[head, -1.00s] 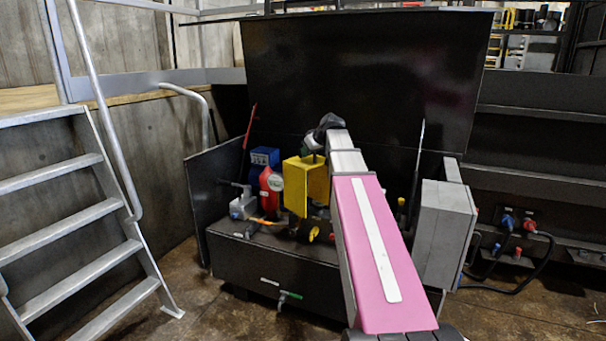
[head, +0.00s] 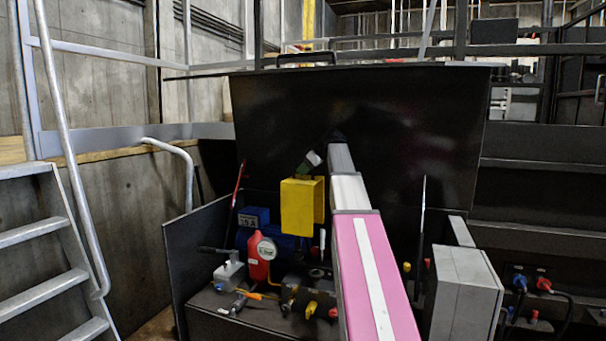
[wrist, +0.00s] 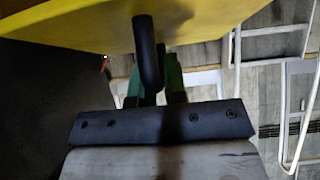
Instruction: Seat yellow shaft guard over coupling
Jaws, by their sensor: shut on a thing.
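The yellow shaft guard (head: 297,207) is a box-like cover, held up in front of the dark raised lid and above the machinery. My gripper (head: 310,162) is at its top, shut on its dark handle. In the wrist view the guard (wrist: 100,22) fills the upper part. Its dark handle (wrist: 147,45) runs down between the green fingers of my gripper (wrist: 152,85). A blue motor (head: 285,241) shows below and behind the guard. I cannot make out the coupling; the guard and my arm cover that area.
A red container (head: 261,262) with a round pale label stands left of the guard. Yellow-capped fittings (head: 318,311) are below it. The dark lid (head: 400,130) rises behind. A grey box (head: 466,290) stands at right. Steps (head: 45,280) are at far left.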

